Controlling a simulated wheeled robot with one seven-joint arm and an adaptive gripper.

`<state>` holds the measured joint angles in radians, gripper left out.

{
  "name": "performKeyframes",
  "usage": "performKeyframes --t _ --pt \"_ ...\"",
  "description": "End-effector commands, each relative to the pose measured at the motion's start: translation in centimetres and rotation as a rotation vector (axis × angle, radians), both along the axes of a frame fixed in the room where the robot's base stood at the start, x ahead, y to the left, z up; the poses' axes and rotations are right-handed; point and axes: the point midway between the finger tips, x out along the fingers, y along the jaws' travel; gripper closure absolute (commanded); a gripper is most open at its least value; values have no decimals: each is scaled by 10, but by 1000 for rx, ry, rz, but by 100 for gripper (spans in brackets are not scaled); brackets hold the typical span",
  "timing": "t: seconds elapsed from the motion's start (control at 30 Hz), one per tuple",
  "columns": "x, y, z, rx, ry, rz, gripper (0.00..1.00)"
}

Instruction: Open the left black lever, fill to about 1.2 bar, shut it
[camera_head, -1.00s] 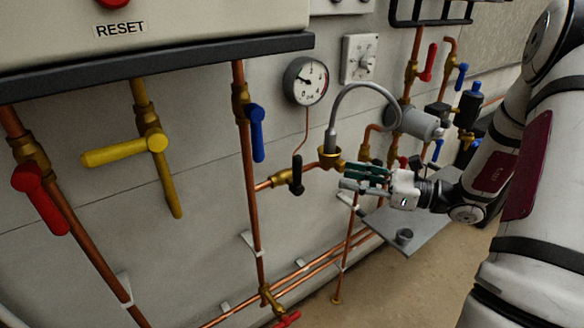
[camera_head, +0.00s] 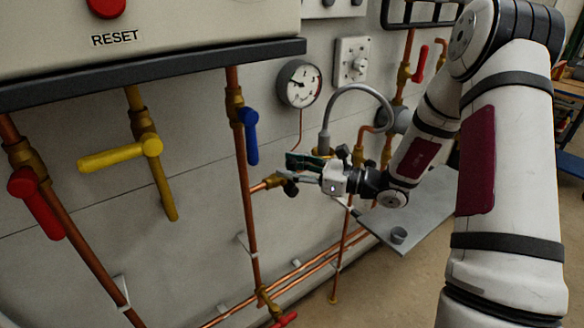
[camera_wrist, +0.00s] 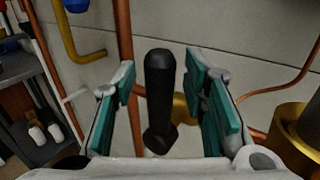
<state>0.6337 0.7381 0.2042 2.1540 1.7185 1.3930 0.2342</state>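The left black lever (camera_wrist: 160,95) stands upright between my open fingers in the wrist view. A gap shows on both sides of it, so the fingers look apart from it. My gripper (camera_head: 295,170) is at the filling valve in the head view and hides most of the lever there. It also shows in the wrist view (camera_wrist: 165,110), with green pads on both fingers. The round pressure gauge (camera_head: 300,84) hangs on the wall above; its needle points to the left, and its numbers are too small to read.
A grey flexible hose (camera_head: 357,88) arches just behind my gripper. A blue lever (camera_head: 250,135) on a copper pipe is close on the left. A yellow lever (camera_head: 120,155) and a red lever (camera_head: 36,203) are farther left. A grey shelf (camera_head: 420,220) lies below my arm.

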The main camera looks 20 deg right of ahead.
Motion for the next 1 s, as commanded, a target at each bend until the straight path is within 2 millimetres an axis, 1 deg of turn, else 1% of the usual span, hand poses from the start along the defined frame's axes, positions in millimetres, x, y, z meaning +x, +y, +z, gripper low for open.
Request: performKeyframes --t 0.2,0.23,0.27,0.3,0.4,0.77,1.0 --pt "0 0 0 0 0 0 60" --pt "0 0 0 0 0 0 65" --pt "0 0 0 0 0 0 72" --pt "0 0 0 0 0 0 81" --pt "0 0 0 0 0 0 100" --pt "-1 2 0 -25 -7 1 100" --pt "-4 11 1 -141 -45 2 100"
